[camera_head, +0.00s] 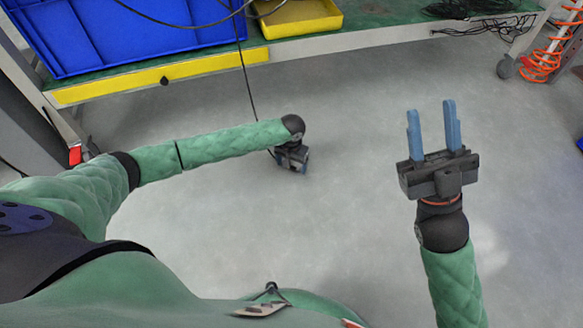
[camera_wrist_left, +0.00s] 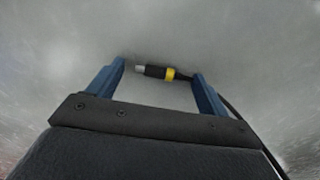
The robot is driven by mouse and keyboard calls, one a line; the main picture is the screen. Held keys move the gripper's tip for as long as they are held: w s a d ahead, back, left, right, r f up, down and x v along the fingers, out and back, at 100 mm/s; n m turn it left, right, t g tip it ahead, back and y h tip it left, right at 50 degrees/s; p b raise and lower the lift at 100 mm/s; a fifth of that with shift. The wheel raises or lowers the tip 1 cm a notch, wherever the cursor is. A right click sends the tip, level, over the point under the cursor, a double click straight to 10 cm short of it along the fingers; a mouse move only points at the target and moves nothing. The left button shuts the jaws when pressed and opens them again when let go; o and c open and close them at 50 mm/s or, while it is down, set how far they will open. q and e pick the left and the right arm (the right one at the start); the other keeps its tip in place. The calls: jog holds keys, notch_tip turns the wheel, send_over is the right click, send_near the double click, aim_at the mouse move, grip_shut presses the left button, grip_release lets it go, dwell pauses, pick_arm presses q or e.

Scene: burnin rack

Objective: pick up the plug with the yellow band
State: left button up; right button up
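The plug (camera_wrist_left: 158,72) is a small dark cylinder with a yellow band and a pale metal tip. In the left wrist view it lies crosswise in the gap between the fingertips of my left gripper (camera_wrist_left: 160,70). Its black cable (camera_wrist_left: 230,98) runs off to the right past the right finger. The blue fingers stand wide apart, with a gap between the metal tip and the left finger. In the head view my left gripper (camera_head: 293,160) points down over the floor, and the plug is hidden. My right gripper (camera_head: 431,108) is open and empty at the right.
A bench (camera_head: 350,42) at the back holds a large blue crate (camera_head: 150,35) and a yellow tray (camera_head: 300,17). A black cable (camera_head: 247,80) hangs from it toward my left gripper. An orange coiled hose (camera_head: 545,62) is at far right. The floor between my arms is clear.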

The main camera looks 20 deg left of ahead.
pick_arm(q)
jog(key=c, duration=0.9)
jog(key=shift+r, duration=0.1)
